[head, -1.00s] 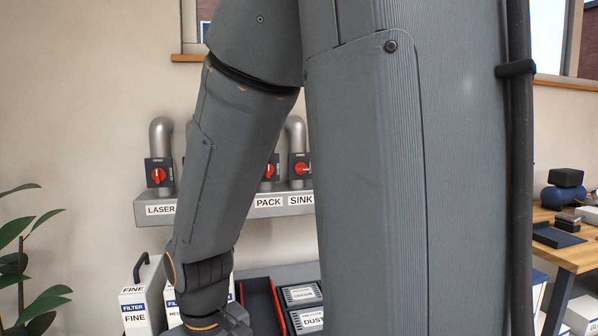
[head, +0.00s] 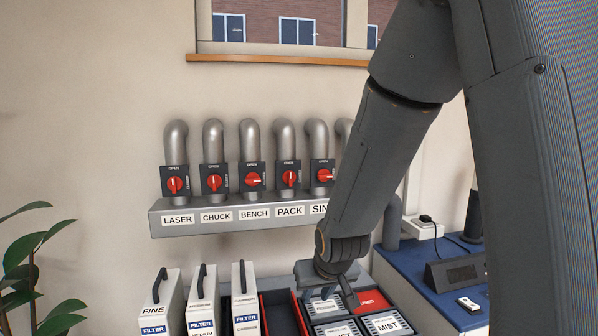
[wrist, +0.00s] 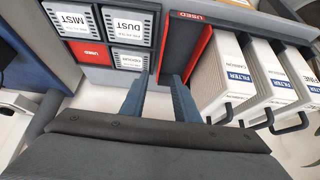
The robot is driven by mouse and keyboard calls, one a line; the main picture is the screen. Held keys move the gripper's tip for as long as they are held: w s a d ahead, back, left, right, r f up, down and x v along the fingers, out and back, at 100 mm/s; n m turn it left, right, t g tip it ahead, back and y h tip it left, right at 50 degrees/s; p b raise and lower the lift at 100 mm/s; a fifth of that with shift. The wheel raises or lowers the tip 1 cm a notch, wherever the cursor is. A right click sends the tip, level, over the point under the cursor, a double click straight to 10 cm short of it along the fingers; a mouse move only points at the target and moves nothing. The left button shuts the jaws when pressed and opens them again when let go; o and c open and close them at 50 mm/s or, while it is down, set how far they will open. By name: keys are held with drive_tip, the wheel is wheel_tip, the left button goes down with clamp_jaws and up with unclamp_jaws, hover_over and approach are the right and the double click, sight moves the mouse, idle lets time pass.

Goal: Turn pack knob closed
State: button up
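The PACK knob (head: 289,177) is a red rotary knob on a dark plate, fourth from the left in the row of pipe valves. Its pale handle mark stands upright, toward the word OPEN at the top of the plate. The PACK label (head: 290,210) is on the grey ledge below it. My gripper (head: 335,294) is well below and to the right of the knob, over the bins. In the wrist view my gripper (wrist: 158,82) has its two fingers apart with nothing between them. The knob is not in the wrist view.
LASER (head: 174,185) and CHUCK (head: 214,182) knobs stand upright; BENCH (head: 253,180) and SINK (head: 324,175) knobs lie sideways. The grey ledge (head: 215,228) juts out below. Filter boxes (head: 202,306) and a MIST box (head: 386,323) stand lower down.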

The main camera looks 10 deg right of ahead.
drive_tip(key=w+r+t+p, duration=0.4)
drive_tip(key=w+r+t, duration=0.2)
drive_tip(key=w+r, duration=0.7)
drive_tip(key=t+p, duration=0.3)
drive_tip(key=t, duration=0.2)
approach(291, 178)
drive_tip(key=w, duration=0.1)
drive_tip(key=shift+w+f+p, duration=0.1)
drive_tip(key=shift+w+p, duration=0.9)
drive_tip(key=shift+w, duration=2.6)
clamp_jaws()
